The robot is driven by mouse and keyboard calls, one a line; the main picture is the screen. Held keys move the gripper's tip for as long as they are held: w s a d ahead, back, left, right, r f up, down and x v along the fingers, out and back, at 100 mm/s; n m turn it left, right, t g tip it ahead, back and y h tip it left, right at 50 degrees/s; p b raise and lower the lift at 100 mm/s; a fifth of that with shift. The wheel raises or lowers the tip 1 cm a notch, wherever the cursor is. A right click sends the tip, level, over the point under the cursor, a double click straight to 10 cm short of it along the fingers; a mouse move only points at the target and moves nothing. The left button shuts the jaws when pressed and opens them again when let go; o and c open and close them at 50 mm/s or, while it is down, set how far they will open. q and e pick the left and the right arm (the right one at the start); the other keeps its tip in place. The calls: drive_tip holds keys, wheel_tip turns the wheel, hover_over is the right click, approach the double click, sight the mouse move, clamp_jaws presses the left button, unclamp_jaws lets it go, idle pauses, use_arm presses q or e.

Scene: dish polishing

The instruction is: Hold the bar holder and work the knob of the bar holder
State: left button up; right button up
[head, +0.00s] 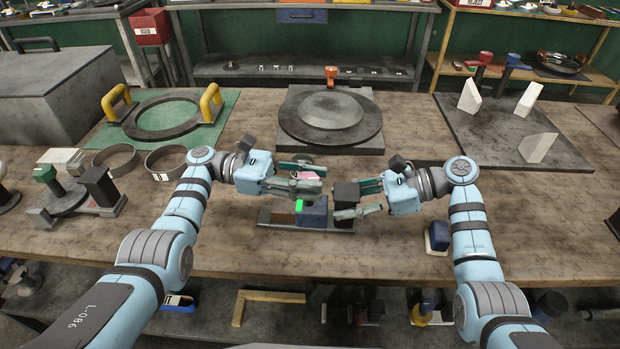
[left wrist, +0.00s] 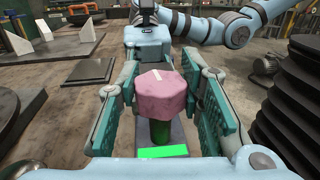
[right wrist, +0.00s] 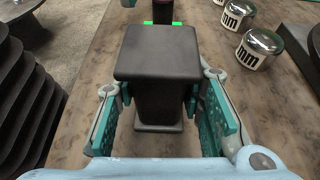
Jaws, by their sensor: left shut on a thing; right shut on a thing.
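The bar holder stands near the front of the wooden bench. Its flat base (head: 340,226) carries a blue block (head: 314,212), a bright green patch (head: 299,206) and a black upright block (head: 345,193). Its pink faceted knob (left wrist: 160,98) has a pale mark on top and sits above a dark green stem. My left gripper (head: 308,182) is shut on the knob, with a finger on each side. My right gripper (head: 364,199) is shut on the black block, which fills much of the right wrist view (right wrist: 158,60). The block hides parts of the right fingertips there.
A round disc on a square plate (head: 330,115) lies behind the grippers. A ring with yellow handles (head: 165,118) lies on a green mat at left. Metal rings (head: 165,160) and another fixture (head: 75,195) stand left. A dark board with white wedges (head: 500,135) lies right.

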sight(309, 178)
use_arm(q)
drive_tip(key=shift+f, duration=0.1)
drive_tip(key=o, duration=1.2)
wheel_tip(309, 178, up, 10)
drive_tip(key=shift+r, duration=0.1)
